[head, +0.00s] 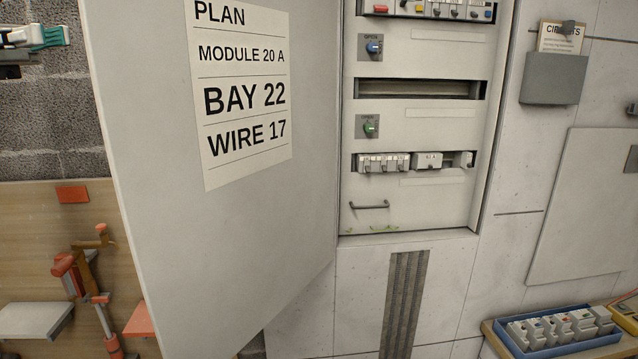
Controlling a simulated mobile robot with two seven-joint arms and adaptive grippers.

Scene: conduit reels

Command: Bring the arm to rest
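I cannot make out my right gripper in this view.
The open door (230,240) carries a plan sheet (243,85) reading module 20 A, bay 22, wire 17. The cabinet (420,130) holds rows of modules. A blue tray (512,341) of modules stands bottom right. An orange clamp-like tool (85,270) is at left.

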